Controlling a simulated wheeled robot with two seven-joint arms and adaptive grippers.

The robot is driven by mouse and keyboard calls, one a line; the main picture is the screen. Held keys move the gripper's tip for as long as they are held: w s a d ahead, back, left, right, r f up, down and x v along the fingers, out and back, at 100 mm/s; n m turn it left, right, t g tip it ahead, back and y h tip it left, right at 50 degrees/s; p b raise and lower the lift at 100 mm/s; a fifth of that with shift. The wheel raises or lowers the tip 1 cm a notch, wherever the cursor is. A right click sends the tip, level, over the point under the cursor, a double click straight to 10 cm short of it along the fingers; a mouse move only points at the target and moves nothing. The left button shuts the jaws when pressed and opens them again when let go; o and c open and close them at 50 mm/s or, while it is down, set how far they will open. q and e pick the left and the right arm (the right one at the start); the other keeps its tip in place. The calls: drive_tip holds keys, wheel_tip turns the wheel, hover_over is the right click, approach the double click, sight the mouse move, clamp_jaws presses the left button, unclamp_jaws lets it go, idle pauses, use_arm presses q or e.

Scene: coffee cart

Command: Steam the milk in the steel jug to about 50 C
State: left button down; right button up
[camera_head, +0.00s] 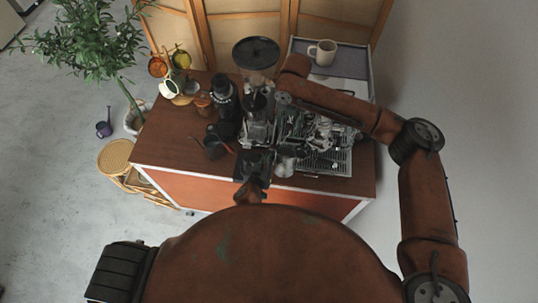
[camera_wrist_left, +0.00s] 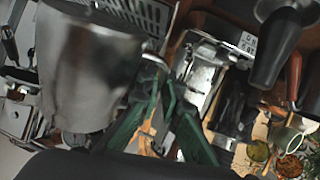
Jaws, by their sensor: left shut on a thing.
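The steel jug (camera_head: 286,161) is small in the head view, at the front of the coffee machine (camera_head: 322,140). It fills the upper left of the left wrist view (camera_wrist_left: 85,70). My left gripper (camera_head: 262,160) is at its left side, fingers (camera_wrist_left: 160,115) shut on the jug's handle (camera_wrist_left: 156,62). The milk inside is not visible. I cannot make out the steam wand or whether its tip is in the jug. My right arm reaches over the machine from the right; its gripper is small and lost among the machine parts, so its jaw state is unclear.
A grinder with a black hopper (camera_head: 256,54) stands behind, left of the machine. A pale mug (camera_head: 322,52) sits on the machine top. A dark pitcher (camera_head: 215,146) and a black grinder-like item (camera_head: 224,98) stand left. The cart's left front (camera_head: 165,145) is clear.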

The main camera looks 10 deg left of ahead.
drive_tip(key=shift+f, duration=0.45)
drive_tip(key=shift+c, duration=0.5)
clamp_jaws()
idle(0.5)
